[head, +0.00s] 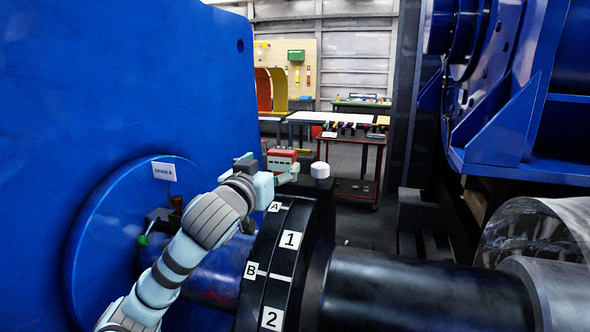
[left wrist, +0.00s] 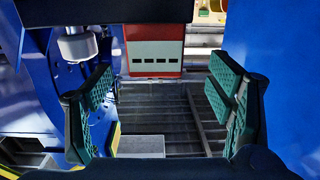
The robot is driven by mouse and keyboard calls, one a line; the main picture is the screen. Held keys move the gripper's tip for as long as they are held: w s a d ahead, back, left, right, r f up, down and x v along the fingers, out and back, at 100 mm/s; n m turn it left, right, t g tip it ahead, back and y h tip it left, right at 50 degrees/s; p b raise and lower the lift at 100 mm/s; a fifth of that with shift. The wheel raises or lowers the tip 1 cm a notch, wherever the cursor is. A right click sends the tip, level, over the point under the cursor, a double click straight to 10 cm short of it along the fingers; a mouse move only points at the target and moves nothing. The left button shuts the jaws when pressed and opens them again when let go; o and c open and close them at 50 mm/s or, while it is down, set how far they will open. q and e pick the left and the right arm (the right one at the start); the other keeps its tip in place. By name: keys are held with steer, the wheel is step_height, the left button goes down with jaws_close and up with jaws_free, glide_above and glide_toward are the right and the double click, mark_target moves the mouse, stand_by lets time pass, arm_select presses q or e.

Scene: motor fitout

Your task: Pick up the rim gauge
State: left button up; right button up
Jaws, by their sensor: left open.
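A red block with a pale face and a row of dark slots (head: 281,160) shows above the dark rim in the head view; I take it for the rim gauge, but cannot be sure. In the left wrist view it (left wrist: 155,57) lies at the top centre, between the two finger sides, its upper part hidden by a dark shape. My left gripper (head: 270,168) is open right beside it. Its green-padded fingers (left wrist: 160,112) stand wide apart with nothing clasped between them. I cannot tell how far the block is from the pads. My right gripper is not in view.
The black coupling (head: 283,262) carries labels A, B, 1 and 2. A white cylinder (head: 320,170) stands close to the right of my gripper. A big blue housing (head: 110,90) fills the left; a dark shaft (head: 420,287) runs right. A red cart (head: 352,160) stands behind.

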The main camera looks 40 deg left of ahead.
mark_target(279, 157)
arm_select(q)
steer(key=x, duration=0.1)
steer(key=p+x, duration=0.1)
steer(key=x, duration=0.2)
steer(key=shift+w+d+r, duration=0.2)
steer(key=shift+w+r, duration=0.1)
steer(key=shift+r, duration=0.1)
jaws_close()
